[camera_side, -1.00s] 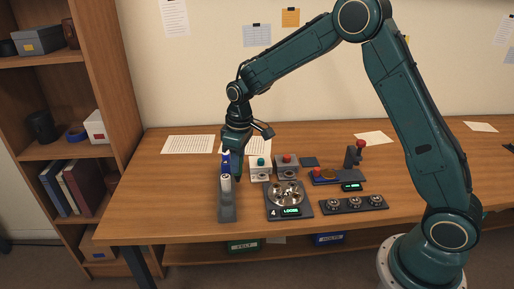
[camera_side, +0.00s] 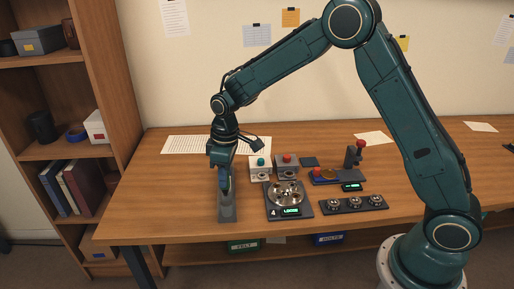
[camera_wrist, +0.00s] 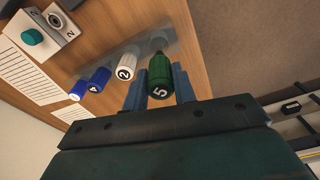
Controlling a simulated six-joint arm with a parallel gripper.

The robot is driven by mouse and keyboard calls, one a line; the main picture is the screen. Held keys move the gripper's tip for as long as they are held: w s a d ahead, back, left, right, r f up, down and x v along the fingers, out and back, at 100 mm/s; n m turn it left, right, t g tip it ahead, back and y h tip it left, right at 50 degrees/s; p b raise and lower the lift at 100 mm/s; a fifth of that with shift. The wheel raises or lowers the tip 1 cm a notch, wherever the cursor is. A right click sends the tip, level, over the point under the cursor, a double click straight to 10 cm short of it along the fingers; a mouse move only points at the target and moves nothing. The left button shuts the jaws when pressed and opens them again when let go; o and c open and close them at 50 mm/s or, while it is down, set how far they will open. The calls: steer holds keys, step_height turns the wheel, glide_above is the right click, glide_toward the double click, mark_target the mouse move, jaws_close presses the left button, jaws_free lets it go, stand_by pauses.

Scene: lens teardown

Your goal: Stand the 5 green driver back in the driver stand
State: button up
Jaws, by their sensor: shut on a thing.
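My gripper (camera_side: 224,188) is low over the grey driver stand (camera_side: 228,213) in the side view. In the wrist view the gripper (camera_wrist: 160,86) is shut on the green driver (camera_wrist: 160,73), whose handle end is marked 5. The green driver points down toward the stand at one end of the row. I cannot tell whether its tip is in a hole. The white driver marked 2 (camera_wrist: 126,65), the blue driver marked 4 (camera_wrist: 99,80) and another blue driver (camera_wrist: 80,90) stand in a row beside it. In the side view my gripper hides the drivers.
Right of the stand are a box with a green-blue button (camera_side: 260,168), a box with a red button (camera_side: 287,166) and a round lens fixture (camera_side: 288,194). A tray with several round parts (camera_side: 353,204) lies further right. The table front left of the stand is clear.

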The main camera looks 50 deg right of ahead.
mark_target(226, 192)
steer(key=shift+f, duration=1.15)
steer(key=shift+f, duration=0.2)
steer(key=shift+f, duration=0.35)
steer(key=shift+f, duration=0.35)
steer(key=shift+f, duration=0.4)
steer(key=shift+f, duration=1.15)
stand_by(0.9)
steer(key=o, duration=1.5)
steer(key=shift+r, duration=0.1)
steer(key=shift+r, duration=3.45)
